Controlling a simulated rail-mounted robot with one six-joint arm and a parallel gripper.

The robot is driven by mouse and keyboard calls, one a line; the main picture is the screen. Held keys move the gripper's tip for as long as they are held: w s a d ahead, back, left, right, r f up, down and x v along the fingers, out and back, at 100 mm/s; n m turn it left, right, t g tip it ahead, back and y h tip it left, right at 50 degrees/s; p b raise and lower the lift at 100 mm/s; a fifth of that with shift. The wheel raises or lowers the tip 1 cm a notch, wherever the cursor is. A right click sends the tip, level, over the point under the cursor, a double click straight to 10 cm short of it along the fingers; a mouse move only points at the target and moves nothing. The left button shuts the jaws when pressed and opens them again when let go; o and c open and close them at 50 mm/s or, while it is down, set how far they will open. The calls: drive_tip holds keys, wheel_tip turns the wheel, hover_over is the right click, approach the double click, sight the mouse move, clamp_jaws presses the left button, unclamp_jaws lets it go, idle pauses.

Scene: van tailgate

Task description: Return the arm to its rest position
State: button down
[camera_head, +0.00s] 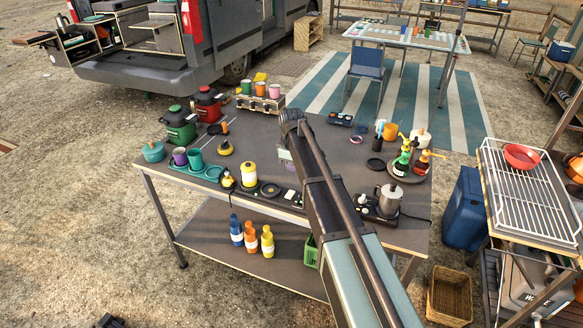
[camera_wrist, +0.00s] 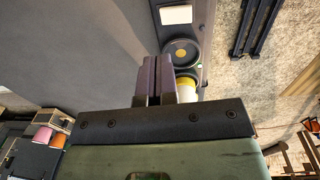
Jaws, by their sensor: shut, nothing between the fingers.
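My arm reaches up from the bottom of the head view across the middle of the dark table (camera_head: 345,150), and its bent end is above the tabletop. My gripper (camera_wrist: 157,64) shows in the wrist view as two dark fingers side by side, touching, with nothing between them. In the head view the fingers are mostly hidden by my arm. No object is held.
Green (camera_head: 180,127) and red (camera_head: 207,104) canisters stand at the table's left end. A silver pot (camera_head: 388,200) stands right of my arm, near a tray of bottles (camera_head: 405,170). A wire rack with a red bowl (camera_head: 522,155) is farther right. The tabletop's back middle is fairly clear.

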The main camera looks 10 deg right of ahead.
drive_tip(key=r, duration=0.1)
drive_tip(key=r+p, duration=0.1)
drive_tip(key=r, duration=0.1)
drive_tip(key=r+p, duration=0.1)
drive_tip(key=shift+w+d+r, duration=0.15)
drive_tip(key=shift+w+r, duration=0.05)
drive_tip(key=shift+w, duration=0.05)
drive_tip(key=s+a+m, duration=0.1)
drive_tip(key=s+m, duration=1)
drive_tip(key=s, duration=2)
drive_tip(key=shift+a+g, duration=0.25)
drive_tip(key=shift+g, duration=0.05)
